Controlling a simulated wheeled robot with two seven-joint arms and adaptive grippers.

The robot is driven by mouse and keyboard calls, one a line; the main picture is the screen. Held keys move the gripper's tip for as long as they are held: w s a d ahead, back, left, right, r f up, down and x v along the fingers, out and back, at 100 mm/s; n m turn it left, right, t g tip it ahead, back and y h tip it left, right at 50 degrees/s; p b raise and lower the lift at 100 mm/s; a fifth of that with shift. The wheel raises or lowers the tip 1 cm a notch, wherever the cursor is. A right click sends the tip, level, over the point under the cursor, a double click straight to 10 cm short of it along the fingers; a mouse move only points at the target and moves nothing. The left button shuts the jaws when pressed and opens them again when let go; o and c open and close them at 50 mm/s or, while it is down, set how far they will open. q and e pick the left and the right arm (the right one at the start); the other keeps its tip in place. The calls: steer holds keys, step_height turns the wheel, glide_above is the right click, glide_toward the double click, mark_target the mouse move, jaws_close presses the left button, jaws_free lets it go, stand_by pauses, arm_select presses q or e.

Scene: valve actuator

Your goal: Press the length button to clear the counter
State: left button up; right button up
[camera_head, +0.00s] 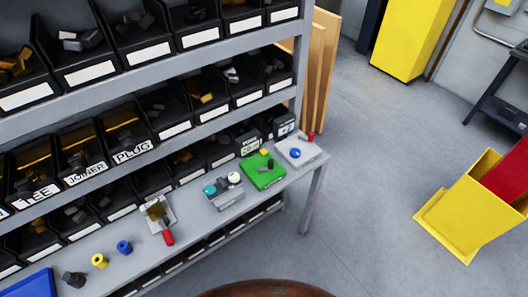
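I see no readable length label or counter display, so I cannot tell which button is the length button. A grey box (225,199) on the shelf's bench has teal (210,189) and white (234,177) round parts on top. A green plate (266,180) beside it carries a yellow button-like part (264,152) and small dark parts. At the bench's right end a light grey plate (310,156) carries a blue round button (295,153), with a small red part (310,137) by its far corner. Neither gripper is in view.
Rows of black labelled bins (131,151) stand above the bench (130,247). A red-handled tool (168,238), a blue ring (124,247) and a yellow ring (100,261) lie left. A yellow stand (460,213) is at right. The floor (375,180) between is clear.

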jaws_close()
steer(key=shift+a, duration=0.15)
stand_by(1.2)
